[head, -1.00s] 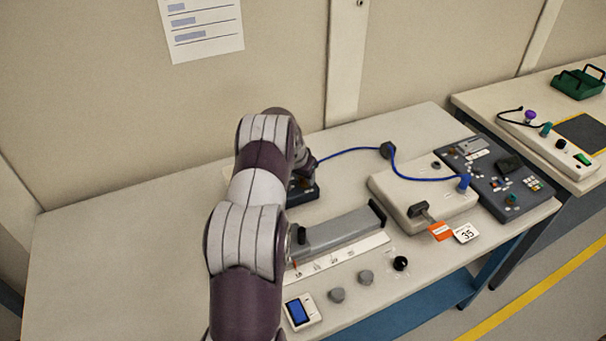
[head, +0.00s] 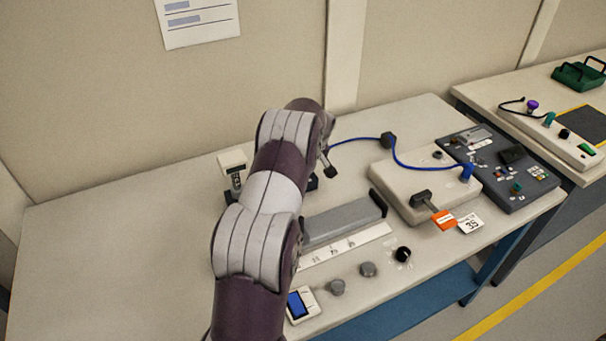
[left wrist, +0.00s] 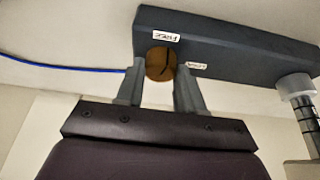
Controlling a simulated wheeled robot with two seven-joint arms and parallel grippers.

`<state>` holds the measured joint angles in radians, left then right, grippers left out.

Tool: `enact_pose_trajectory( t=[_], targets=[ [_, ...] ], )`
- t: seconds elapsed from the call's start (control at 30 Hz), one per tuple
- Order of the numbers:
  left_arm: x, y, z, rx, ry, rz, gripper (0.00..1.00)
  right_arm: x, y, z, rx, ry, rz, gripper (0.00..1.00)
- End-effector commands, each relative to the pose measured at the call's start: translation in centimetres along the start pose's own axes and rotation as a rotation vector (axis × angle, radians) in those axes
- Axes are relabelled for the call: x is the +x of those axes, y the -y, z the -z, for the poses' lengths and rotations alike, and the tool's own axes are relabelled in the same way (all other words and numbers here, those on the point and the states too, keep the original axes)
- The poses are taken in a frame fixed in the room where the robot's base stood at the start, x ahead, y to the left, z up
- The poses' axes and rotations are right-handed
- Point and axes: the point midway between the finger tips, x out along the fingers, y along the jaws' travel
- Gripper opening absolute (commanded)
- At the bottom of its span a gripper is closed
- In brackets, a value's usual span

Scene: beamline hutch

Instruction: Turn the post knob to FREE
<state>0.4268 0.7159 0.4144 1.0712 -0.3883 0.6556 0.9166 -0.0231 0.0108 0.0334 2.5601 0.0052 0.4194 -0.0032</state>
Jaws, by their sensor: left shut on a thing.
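The post knob (left wrist: 160,64) is a round brass-coloured disc with a dark line across it, in the left wrist view. It is on the face of a dark grey block (left wrist: 230,45). A white FREE label (left wrist: 166,37), upside down in this view, is just above the knob. A second small label (left wrist: 196,66), too blurred to read, is to its right. My left gripper (left wrist: 160,82) has one finger on each side of the knob and is shut on it. In the head view my left arm hides the knob and most of the block. My right gripper is not in view.
A blue cable (head: 398,160) runs to a beige box (head: 400,190). A grey rail (head: 345,218), small knobs (head: 368,269) and a blue-screened meter (head: 301,305) are near my arm. The table's left part (head: 110,250) is clear.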

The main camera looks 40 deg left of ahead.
Motion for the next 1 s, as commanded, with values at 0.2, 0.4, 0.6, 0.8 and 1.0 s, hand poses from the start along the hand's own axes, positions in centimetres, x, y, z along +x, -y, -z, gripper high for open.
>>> enact_pose_trajectory(
  t=[0.2, 0.4, 0.6, 0.8, 1.0],
  targets=[
    [0.3, -0.1, -0.1, -0.128, -0.001, 0.051, 0.07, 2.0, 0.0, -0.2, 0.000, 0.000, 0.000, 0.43],
    [0.1, -0.2, -0.1, -0.203, 0.001, 0.082, 0.07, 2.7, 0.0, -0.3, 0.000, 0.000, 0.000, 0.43],
    [0.0, -0.2, 0.0, -0.238, 0.001, 0.096, 0.07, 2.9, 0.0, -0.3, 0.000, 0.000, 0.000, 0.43],
    [-0.1, -0.2, 0.0, -0.246, 0.002, 0.100, 0.07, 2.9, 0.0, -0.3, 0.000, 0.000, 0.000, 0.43],
    [0.0, -0.2, 0.0, -0.245, 0.002, 0.100, 0.07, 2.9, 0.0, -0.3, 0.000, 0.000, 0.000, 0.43]
  ],
)
